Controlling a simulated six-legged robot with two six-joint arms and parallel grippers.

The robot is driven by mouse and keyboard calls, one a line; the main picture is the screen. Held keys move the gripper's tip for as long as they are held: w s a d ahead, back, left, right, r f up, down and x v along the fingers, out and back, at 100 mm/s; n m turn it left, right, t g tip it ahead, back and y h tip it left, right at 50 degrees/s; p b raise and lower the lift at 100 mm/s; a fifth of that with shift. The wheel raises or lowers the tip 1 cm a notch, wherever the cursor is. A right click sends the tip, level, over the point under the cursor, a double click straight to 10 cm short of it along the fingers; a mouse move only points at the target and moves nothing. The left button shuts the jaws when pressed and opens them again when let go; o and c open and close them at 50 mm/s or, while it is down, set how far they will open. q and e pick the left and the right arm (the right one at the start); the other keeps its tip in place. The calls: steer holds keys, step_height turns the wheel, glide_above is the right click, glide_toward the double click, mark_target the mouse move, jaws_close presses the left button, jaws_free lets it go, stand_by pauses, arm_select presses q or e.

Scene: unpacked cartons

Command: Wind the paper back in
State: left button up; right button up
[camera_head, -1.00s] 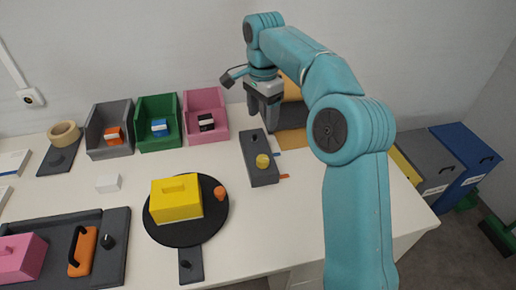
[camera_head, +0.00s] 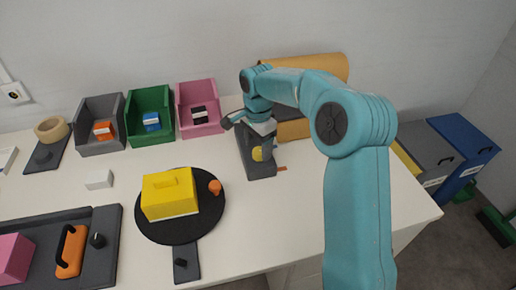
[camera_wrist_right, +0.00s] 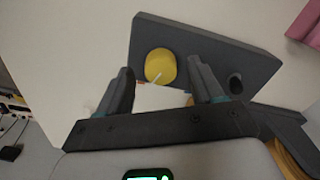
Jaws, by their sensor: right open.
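A brown paper roll (camera_head: 325,68) lies at the back of the table, partly hidden behind my right arm. A strip of brown paper (camera_head: 293,130) shows below it, flat near the table. In front of it is a dark grey block (camera_head: 262,171) with a yellow knob (camera_head: 257,154). My right gripper (camera_head: 262,142) is open, low over the block. In the right wrist view the yellow knob (camera_wrist_right: 160,65) appears between the spread fingers, near their tips. Whether they touch it I cannot tell. A small black knob (camera_wrist_right: 235,84) is on the same block. My left gripper is out of view.
Grey, green and pink bins (camera_head: 200,108) stand to the left of the block. A black turntable (camera_head: 160,234) with a yellow box (camera_head: 170,195) is in front.

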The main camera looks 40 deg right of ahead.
steer(key=shift+f, duration=0.45)
steer(key=c, duration=1.1)
steer(key=shift+o, duration=0.2)
